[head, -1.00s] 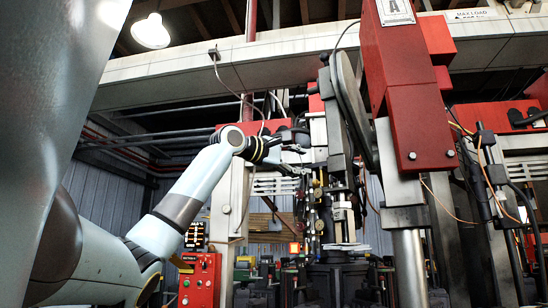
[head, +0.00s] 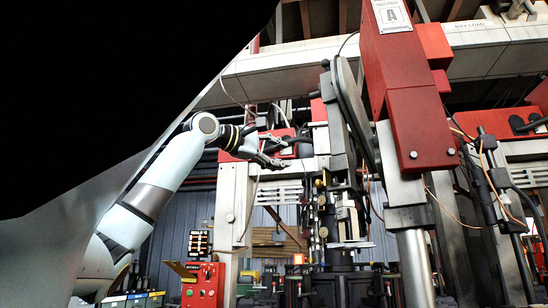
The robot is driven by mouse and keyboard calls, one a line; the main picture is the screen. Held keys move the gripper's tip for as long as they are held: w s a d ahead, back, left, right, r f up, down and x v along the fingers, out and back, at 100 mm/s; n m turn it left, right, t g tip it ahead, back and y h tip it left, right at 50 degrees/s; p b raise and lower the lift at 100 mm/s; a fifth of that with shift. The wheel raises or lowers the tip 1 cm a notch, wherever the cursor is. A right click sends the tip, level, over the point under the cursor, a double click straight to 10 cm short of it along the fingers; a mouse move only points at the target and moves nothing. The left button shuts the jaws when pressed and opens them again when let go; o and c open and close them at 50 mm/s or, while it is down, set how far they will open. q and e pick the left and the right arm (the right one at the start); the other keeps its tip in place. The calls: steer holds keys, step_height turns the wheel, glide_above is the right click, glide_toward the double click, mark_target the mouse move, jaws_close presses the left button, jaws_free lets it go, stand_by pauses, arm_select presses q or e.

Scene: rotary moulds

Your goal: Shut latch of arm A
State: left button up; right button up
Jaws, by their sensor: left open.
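Arm A is a big red housing (head: 418,125) on a grey and silver frame at the right of centre. It carries a white plate (head: 391,14) marked "A" at its top. I cannot pick out its latch for certain among the small fittings. A grey upright slide (head: 341,125) with a black hose stands just left of the housing. My left gripper (head: 280,150) is open and looks empty. It is left of that slide in the picture, in front of a red block, and its depth gap to the slide is unclear. My right gripper is not in view.
A red control box (head: 203,285) stands low at the left of centre. A pale overhead beam (head: 300,62) crosses above. Dark machinery (head: 340,283) fills the bottom centre. Orange cables (head: 478,165) hang at the right. A black area and a grey surface block the upper left.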

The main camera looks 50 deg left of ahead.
arm_select(q)
steer(key=shift+s+r+b, duration=0.1)
steer(key=shift+s+b, duration=0.2)
steer(key=shift+s, duration=0.45)
